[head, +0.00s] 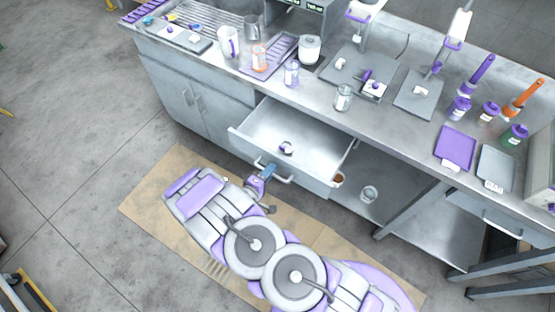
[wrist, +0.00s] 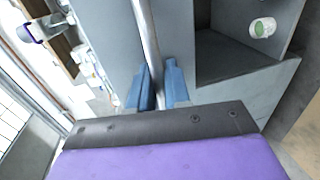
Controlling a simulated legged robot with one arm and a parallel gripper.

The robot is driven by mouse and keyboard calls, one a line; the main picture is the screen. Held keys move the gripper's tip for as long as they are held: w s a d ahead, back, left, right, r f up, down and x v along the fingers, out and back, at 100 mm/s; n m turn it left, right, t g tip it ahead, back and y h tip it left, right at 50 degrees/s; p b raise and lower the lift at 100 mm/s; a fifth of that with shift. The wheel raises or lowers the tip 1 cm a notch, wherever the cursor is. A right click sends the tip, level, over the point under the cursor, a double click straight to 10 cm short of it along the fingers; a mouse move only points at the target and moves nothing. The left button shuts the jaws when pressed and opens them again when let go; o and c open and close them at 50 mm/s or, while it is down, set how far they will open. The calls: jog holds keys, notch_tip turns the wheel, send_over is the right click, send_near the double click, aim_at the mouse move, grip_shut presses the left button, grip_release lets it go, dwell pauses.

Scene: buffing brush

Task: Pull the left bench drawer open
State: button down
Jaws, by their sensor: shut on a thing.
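The left bench drawer (head: 290,132) is grey metal and stands pulled out from the bench, its inside showing in the head view. A small white and dark round item (head: 286,148) lies in it. My gripper (head: 266,174) is at the drawer front, shut on the bar handle (head: 287,180). In the wrist view the blue fingers (wrist: 160,88) sit on both sides of the handle bar (wrist: 146,40), which runs up between them.
The bench top (head: 325,98) holds jars, trays, scales and bottles. A tan mat (head: 150,205) lies on the floor, with clear floor to the left.

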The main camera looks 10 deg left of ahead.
jog(key=shift+s+a+f, duration=0.1)
jog(key=shift+s+a, duration=0.1)
jog(key=shift+s, duration=0.45)
jog(key=shift+s+a+f, duration=0.1)
jog(key=shift+s+a, duration=0.05)
jog(key=shift+s, duration=0.5)
jog(key=c, duration=1.3)
grip_release()
jog(key=shift+w, duration=0.15)
jog(key=shift+o, duration=0.2)
jog(key=shift+r, duration=0.1)
